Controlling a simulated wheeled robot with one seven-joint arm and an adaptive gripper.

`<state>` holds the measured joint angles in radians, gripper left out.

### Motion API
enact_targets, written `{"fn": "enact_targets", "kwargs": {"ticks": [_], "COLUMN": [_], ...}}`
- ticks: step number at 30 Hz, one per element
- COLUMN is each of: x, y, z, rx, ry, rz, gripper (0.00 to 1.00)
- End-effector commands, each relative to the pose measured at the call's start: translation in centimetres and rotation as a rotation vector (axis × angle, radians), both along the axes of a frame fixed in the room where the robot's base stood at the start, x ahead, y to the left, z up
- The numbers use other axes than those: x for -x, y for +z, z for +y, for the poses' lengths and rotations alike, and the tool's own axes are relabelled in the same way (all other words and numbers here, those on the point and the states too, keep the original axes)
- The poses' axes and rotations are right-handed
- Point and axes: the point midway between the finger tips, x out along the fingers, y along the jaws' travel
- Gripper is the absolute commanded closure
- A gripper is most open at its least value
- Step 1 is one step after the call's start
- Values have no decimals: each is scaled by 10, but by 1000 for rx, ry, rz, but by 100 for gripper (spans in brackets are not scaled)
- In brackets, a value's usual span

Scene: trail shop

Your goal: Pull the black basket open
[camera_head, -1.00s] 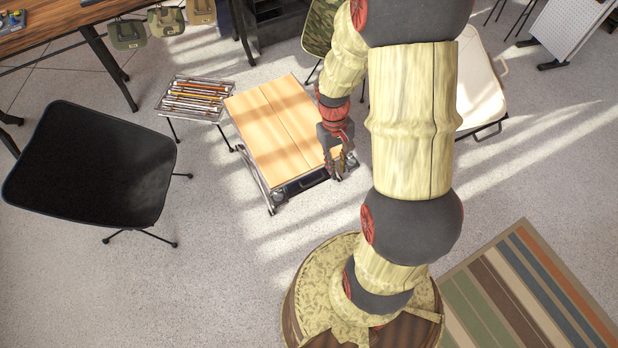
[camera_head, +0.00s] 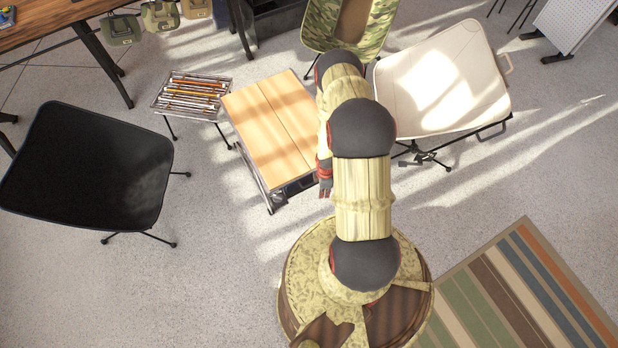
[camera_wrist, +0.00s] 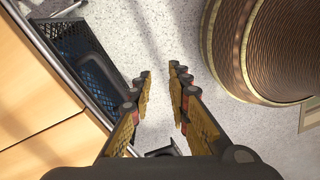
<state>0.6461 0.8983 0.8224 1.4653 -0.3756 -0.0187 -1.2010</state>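The black basket (camera_wrist: 92,68) has mesh sides and something blue inside. In the wrist view it shows at the left, along the edge of the wooden-topped table (camera_wrist: 28,90). In the head view, a dark part of the basket (camera_head: 293,189) shows below the front edge of the wooden-topped table (camera_head: 268,125). How far out it sits is unclear. My gripper (camera_wrist: 159,69) is open, with bare floor between its fingertips, and the basket is to their left. In the head view my gripper (camera_head: 326,188) is by the table's front right corner, partly hidden by my arm.
A black chair (camera_head: 85,165) stands at the left and a cream chair (camera_head: 445,80) at the right. A small rack (camera_head: 193,95) stands left of the table, and a camouflage chair (camera_head: 345,28) behind. A striped rug (camera_head: 525,295) lies front right.

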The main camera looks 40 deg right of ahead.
Motion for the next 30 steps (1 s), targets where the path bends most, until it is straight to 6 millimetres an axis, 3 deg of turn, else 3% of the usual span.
{"fn": "enact_targets", "kwargs": {"ticks": [1, 3, 7, 14, 24, 30], "x": [-20, -42, -61, -67, -74, -79], "y": [1, 3, 5, 0, -49, -67], "z": [-10, -20, -25, -26, -28, -29], "rx": [22, 50, 82, 97, 95, 96], "ry": [70, 172, 325, 418, 415, 414], "rz": [-53, -114, -179, -193, -190, -191], "gripper": [82, 82, 82, 82, 82, 82]}}
